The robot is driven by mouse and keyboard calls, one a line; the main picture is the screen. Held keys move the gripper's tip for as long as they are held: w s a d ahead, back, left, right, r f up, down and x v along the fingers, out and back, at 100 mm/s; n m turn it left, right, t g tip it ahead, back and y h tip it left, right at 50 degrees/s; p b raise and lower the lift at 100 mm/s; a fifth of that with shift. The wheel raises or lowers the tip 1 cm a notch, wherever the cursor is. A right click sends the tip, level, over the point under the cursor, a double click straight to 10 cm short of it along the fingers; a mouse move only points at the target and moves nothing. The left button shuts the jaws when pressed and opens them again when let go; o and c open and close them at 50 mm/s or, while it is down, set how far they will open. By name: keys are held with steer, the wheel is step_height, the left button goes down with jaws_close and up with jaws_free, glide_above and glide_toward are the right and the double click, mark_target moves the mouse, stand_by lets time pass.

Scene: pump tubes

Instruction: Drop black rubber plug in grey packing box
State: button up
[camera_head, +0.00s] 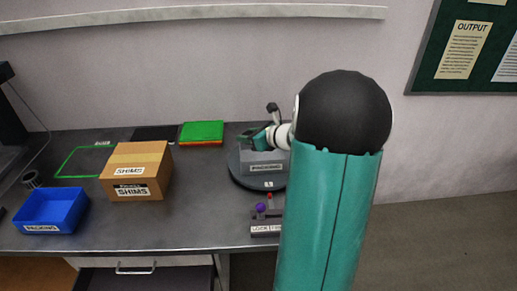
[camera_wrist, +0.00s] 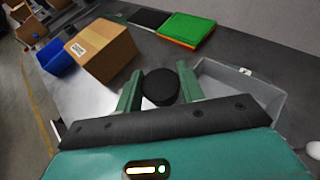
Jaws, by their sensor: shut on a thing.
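The black rubber plug (camera_wrist: 160,87) is a short dark round piece between the two green fingers of my gripper (camera_wrist: 158,88) in the wrist view. My gripper is shut on it. The grey packing box (camera_wrist: 268,92) is open-topped and shows right of the fingers, partly hidden by my right finger and palm. In the head view the grey box (camera_head: 263,168) stands on a round dark turntable, with a label on its front. My gripper (camera_head: 254,136) is at the box's top there; the plug cannot be made out in that view.
A brown SHIMS carton (camera_head: 137,172) and a blue bin (camera_head: 50,210) stand on the left of the grey bench. A green tray stack (camera_head: 201,132) lies at the back. A small rack with a purple knob (camera_head: 261,208) is in front of the turntable (camera_head: 243,182). Bare bench lies between.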

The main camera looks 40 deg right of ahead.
steer(key=shift+w+d+f, duration=0.95)
steer(key=shift+d+f, duration=0.45)
steer(key=shift+f, duration=0.5)
steer(key=shift+w+d+f, duration=0.9)
steer(key=shift+d+f, duration=0.55)
steer(key=shift+f, duration=0.4)
steer(key=shift+w+d+f, duration=0.95)
steer(key=shift+d+f, duration=0.45)
steer(key=shift+f, duration=0.5)
steer(key=shift+f, duration=0.65)
